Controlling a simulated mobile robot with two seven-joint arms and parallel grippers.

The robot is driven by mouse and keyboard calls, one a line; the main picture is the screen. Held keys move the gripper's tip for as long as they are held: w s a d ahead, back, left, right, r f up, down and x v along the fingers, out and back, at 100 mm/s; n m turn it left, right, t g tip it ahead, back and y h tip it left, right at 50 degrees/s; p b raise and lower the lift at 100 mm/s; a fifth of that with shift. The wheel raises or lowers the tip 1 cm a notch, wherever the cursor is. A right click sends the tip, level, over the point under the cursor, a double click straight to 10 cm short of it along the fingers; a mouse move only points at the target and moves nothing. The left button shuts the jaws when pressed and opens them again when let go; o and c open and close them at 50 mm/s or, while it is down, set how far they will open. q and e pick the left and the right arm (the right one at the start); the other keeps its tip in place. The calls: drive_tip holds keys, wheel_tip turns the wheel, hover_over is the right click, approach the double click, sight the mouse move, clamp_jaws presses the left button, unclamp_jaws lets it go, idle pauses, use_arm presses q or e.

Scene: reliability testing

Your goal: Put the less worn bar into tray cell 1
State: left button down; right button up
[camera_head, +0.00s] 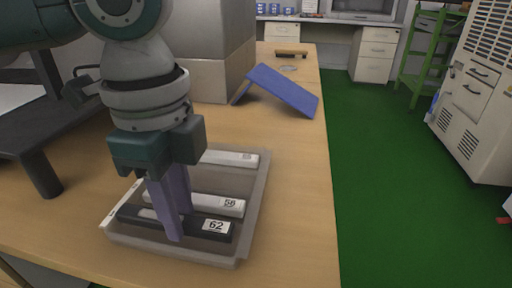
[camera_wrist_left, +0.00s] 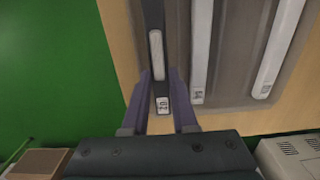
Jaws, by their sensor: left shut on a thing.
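A grey tray (camera_head: 253,213) stands near the table's front edge. A black bar labelled 62 (camera_head: 217,229) lies along its near side; I cannot tell whether it rests on the tray floor or is slightly raised. A white bar labelled 56 (camera_head: 226,205) lies behind it, and another white bar (camera_head: 236,158) lies at the tray's far side. My left gripper (camera_head: 181,226) points down, with its purple fingers shut on the black bar. In the left wrist view the black bar (camera_wrist_left: 153,20) runs between the fingers (camera_wrist_left: 161,75). Wear on the bars is too small to judge.
A blue sloped panel (camera_head: 284,91) stands on the table (camera_head: 297,165) behind the tray. A dark stand (camera_head: 60,122) is at the left, and grey boxes (camera_head: 203,80) are behind my arm. The table is clear right of the tray; green floor (camera_head: 395,190) lies beyond its edge.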

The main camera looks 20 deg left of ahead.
use_arm(q)
drive_tip(key=shift+f, duration=0.45)
drive_tip(key=c, duration=0.7)
unclamp_jaws()
drive_tip(key=shift+r, duration=0.1)
